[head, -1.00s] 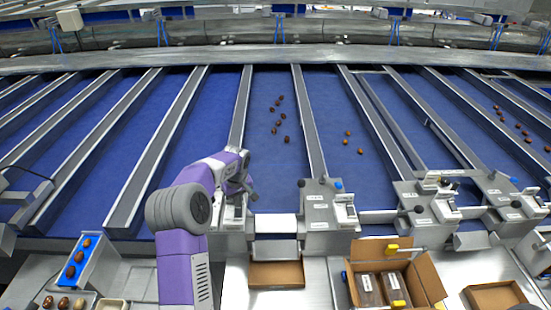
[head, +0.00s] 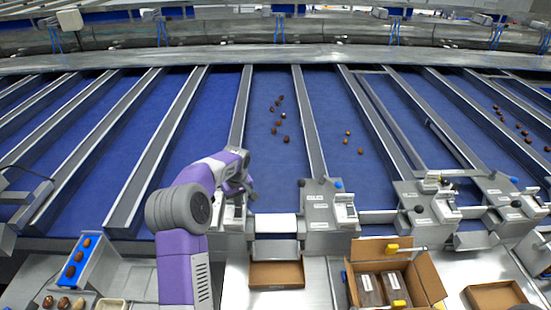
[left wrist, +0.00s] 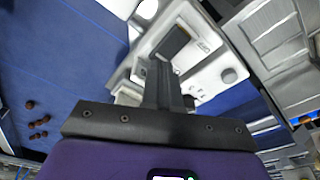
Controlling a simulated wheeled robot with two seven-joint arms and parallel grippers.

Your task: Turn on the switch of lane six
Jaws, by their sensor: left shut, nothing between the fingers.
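My left gripper (head: 245,190) is shut and empty, at the control box (head: 231,212) at the near end of a lane divider. In the left wrist view the shut fingers (left wrist: 160,72) point at the white face of this box, close to a dark switch (left wrist: 172,42). The fingers overlap the switch's near end; I cannot tell whether they touch it. The switch's on or off position is unclear. In the head view my gripper and arm partly hide the box. The lane number is not readable. My right gripper is not in view.
Similar control boxes stand to the right, the nearest (head: 330,206) having a blue and a dark knob. Dates (head: 278,110) lie on the blue lane to the gripper's right. An open carton (head: 425,275) and a flat brown box (head: 277,274) are in front.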

